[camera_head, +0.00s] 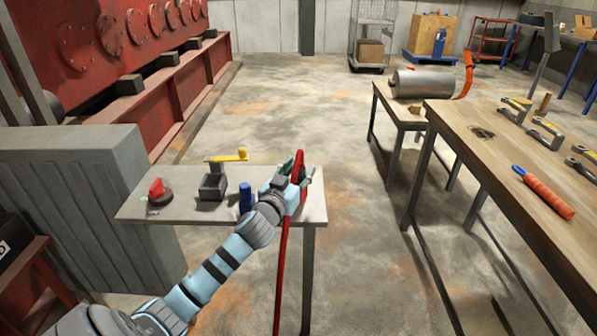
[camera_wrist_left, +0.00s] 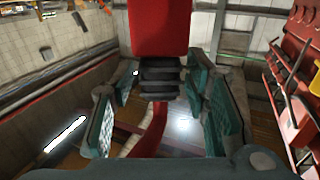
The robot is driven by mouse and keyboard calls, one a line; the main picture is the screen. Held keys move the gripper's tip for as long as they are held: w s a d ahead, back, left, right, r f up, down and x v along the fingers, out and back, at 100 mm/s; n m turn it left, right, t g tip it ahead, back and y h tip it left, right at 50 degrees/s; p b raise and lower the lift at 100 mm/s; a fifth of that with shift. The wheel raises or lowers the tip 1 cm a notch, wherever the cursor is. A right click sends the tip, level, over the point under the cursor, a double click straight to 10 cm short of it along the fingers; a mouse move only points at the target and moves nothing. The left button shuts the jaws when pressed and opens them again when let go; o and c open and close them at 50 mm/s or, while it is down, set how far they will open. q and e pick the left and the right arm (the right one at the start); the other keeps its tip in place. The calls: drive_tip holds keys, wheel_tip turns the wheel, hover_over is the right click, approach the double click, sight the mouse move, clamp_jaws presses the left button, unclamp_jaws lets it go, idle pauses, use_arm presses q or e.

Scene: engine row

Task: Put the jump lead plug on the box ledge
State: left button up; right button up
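The jump lead plug (camera_head: 299,168) is red and stands roughly upright at my left gripper (camera_head: 292,180), over the right end of a small grey table. Its red cable (camera_head: 281,270) hangs down past the table's front edge. In the left wrist view, the red plug body (camera_wrist_left: 158,28) and its black ribbed collar (camera_wrist_left: 160,78) sit between the teal-padded fingers of the left gripper (camera_wrist_left: 160,100). The fingertips appear closed about the collar. No box ledge is clearly identifiable. My right gripper is in neither view.
The grey table (camera_head: 180,213) holds a red-and-black item (camera_head: 159,191), a dark block (camera_head: 212,187) with a yellow lever, and a blue cylinder (camera_head: 246,199). A grey ribbed cabinet (camera_head: 80,190) stands left. Wooden workbenches (camera_head: 500,165) stand right. Floor between is clear.

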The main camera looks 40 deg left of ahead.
use_arm(q)
drive_tip(key=shift+s, duration=0.1)
drive_tip(key=v, duration=1.2)
